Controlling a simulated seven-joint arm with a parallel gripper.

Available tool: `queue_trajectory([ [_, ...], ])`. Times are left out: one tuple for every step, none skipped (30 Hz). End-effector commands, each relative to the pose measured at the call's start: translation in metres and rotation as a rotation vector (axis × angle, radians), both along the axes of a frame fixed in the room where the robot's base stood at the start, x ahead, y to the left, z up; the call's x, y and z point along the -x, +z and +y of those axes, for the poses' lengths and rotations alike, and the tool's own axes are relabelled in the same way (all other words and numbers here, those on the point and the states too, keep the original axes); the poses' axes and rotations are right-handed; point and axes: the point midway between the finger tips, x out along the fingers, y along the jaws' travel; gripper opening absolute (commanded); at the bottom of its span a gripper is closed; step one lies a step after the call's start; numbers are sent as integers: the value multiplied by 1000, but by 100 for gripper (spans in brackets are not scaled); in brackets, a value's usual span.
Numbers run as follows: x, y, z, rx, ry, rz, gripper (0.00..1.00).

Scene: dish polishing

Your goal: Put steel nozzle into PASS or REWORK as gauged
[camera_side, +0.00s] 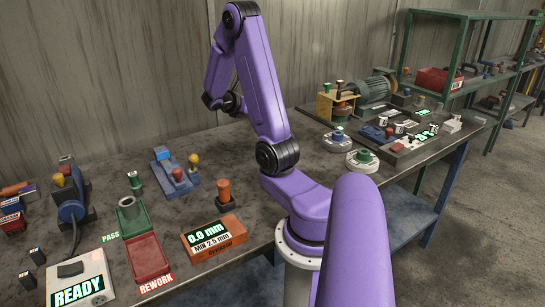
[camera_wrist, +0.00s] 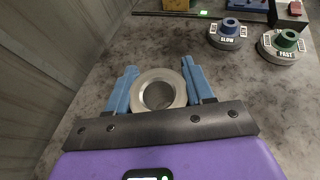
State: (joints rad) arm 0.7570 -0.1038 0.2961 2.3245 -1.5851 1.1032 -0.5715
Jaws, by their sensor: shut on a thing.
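In the wrist view, my gripper (camera_wrist: 159,67) has its blue fingers shut on the steel nozzle (camera_wrist: 158,74), a pale metal ring with a round dark opening facing the camera. It is held above the grey bench. In the side view my arm hides the gripper and nozzle. The green PASS tray (camera_side: 137,221) and the red REWORK tray (camera_side: 148,258) lie at the front left.
The blue SLOW station (camera_wrist: 228,30) and green FAST station (camera_wrist: 282,48) stand on the right side of the bench. A READY display (camera_side: 78,283) is at the front left. An orange-topped post (camera_side: 224,194) stands behind the gauge. Bare bench lies below my gripper.

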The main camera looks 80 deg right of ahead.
Motion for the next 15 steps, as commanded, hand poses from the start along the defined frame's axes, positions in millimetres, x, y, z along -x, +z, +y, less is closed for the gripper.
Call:
queue_trajectory([
  [0,-7,0,0,1,5,0],
  [0,-11,0,0,2,4,0],
  [0,-16,0,0,2,5,0],
  [0,-21,0,0,1,5,0],
  [0,-27,0,-1,2,7,0],
  [0,-33,0,-1,2,7,0],
  [0,-38,0,-1,2,7,0],
  [0,-43,0,-1,1,6,0],
  [0,-51,1,-2,3,6,0],
  [0,-57,1,-2,3,7,0],
  [0,-63,1,-2,3,7,0],
  [0,-70,1,-2,3,7,0],
  [0,-74,1,-1,2,5,0],
  [0,-79,1,-1,2,5,0],
  [0,-84,0,0,2,5,0],
])
